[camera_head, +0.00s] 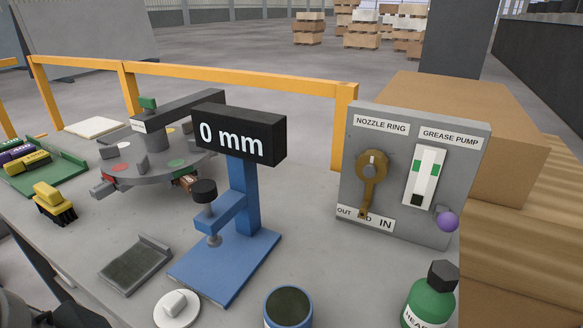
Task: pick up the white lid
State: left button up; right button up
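The white lid (177,308) is a round disc with a small block-like knob on top. It lies on the grey stone slab (120,225) at the bottom of the view, in front of the blue gauge stand. To its right is an open round pot (288,307) with a blue outside and a dark inside, cut by the bottom edge. A dark part of what looks like my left gripper (80,315) shows at the bottom left corner, apart from the lid; its fingers cannot be made out. My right gripper is not in view.
A blue stand (225,262) with a "0 mm" display rises behind the lid. A dark tray (135,264) lies to its left, a green bottle (430,300) at the right. A yellow brush (53,203), a round turntable (155,165) and a control panel (412,175) stand farther back.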

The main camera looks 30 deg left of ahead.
aim_at(180, 308)
jog(key=j+u, duration=0.2)
jog(key=u, duration=0.15)
jog(key=j+u, duration=0.45)
jog(key=u, duration=0.2)
jog(key=l+z, duration=0.5)
jog(key=i+j+u, duration=0.15)
jog(key=j, duration=0.2)
jog(key=i, duration=0.05)
